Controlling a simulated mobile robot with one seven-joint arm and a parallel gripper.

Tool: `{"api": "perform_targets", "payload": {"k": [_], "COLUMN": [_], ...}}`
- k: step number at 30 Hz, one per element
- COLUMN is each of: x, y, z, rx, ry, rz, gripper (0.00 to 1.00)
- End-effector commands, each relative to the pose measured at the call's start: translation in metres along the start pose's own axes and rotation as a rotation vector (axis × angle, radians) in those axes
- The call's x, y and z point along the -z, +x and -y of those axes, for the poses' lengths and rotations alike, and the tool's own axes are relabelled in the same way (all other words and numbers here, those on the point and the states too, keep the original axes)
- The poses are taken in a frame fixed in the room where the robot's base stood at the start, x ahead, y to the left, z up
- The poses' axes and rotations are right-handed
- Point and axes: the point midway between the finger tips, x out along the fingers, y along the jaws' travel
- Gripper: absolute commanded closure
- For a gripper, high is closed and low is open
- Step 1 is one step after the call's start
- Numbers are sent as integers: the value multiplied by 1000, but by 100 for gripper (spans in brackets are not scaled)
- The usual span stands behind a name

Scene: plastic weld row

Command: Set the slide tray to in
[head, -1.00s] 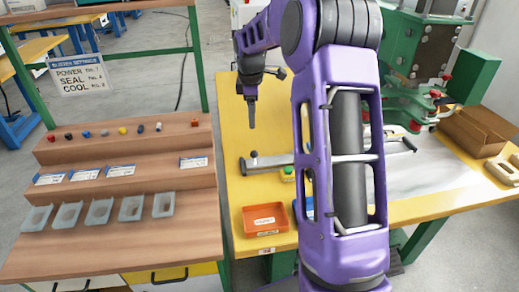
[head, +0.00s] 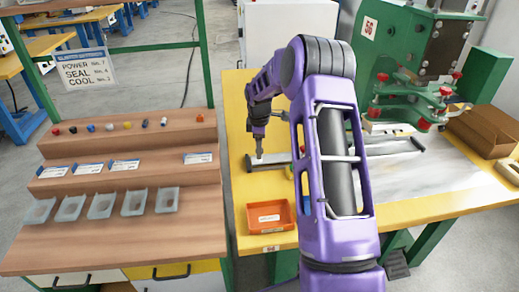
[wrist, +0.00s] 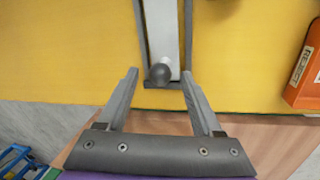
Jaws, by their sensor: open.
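The slide tray (wrist: 163,30) is a pale strip between dark rails on the yellow bench, with a dark round knob (wrist: 160,73) at its near end. In the head view the slide's rails (head: 391,149) run from the bench's left side toward the green press, partly hidden behind my arm. My gripper (wrist: 158,74) is open, its fingertips on either side of the knob with visible gaps. It also shows in the head view (head: 259,155), pointing down at the slide's left end. Whether the fingers are at the knob's height I cannot tell.
An orange bin (head: 270,217) sits on the bench in front of the slide. The green press (head: 425,85) with red knobs stands behind its right end, beside a cardboard box (head: 482,132). A wooden stepped rack (head: 120,150) stands left of the bench.

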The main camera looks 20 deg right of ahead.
Motion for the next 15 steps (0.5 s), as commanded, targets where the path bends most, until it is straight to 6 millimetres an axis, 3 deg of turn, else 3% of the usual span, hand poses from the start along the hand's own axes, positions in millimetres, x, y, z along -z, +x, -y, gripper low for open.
{"api": "perform_targets", "payload": {"k": [11, 12, 15], "x": [0, 0, 0], "y": [8, 8, 8], "z": [0, 0, 0], "rx": [-1, -1, 0], "ry": [0, 0, -1], "rz": [0, 0, 0], "gripper": [33, 35, 53]}}
